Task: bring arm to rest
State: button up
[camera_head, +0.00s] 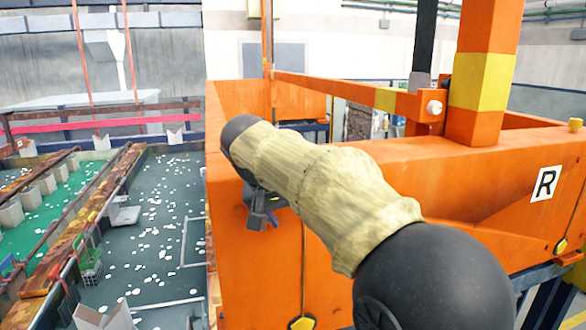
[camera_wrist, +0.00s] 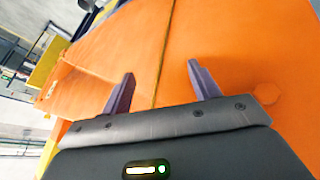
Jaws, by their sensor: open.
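My arm, in a tan sleeve, reaches up and to the left across the head view, in front of an orange frame (camera_head: 250,250). My gripper (camera_head: 262,220) shows below the sleeve's far end, partly hidden by the arm. In the wrist view my gripper (camera_wrist: 160,75) has its two dark fingers well apart with nothing between them. The orange panel (camera_wrist: 230,40) fills most of the wrist view beyond the fingers. I cannot tell how far the fingertips are from it.
An orange post with a yellow band (camera_head: 482,80) rises at the right, near a white plate marked R (camera_head: 546,183). At the left are tanks with dark liquid (camera_head: 150,230) and green liquid (camera_head: 50,205), white flecks on them, and a green basket (camera_head: 91,268).

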jog(key=s+d+f+n+g+y+b, duration=0.1)
jog(key=s+d+f+b, duration=0.3)
jog(key=f, duration=0.7)
jog(key=s+d+f+g+y, duration=0.15)
jog(key=d+f, duration=0.35)
jog(key=f, duration=0.5)
jog(key=s+d+f+b, duration=0.1)
jog(key=s+d+f, duration=0.2)
jog(key=s+f, duration=0.3)
jog(key=s+d+f+y+b, duration=0.1)
jog(key=s+d+f+b, duration=0.1)
jog(key=s+f, duration=0.5)
jog(key=shift+d+f+m, duration=0.3)
jog(key=shift+d+f, duration=0.35)
jog(key=shift+d, duration=0.25)
jog(key=shift+s+a, duration=0.1)
jog(key=shift+a, duration=0.05)
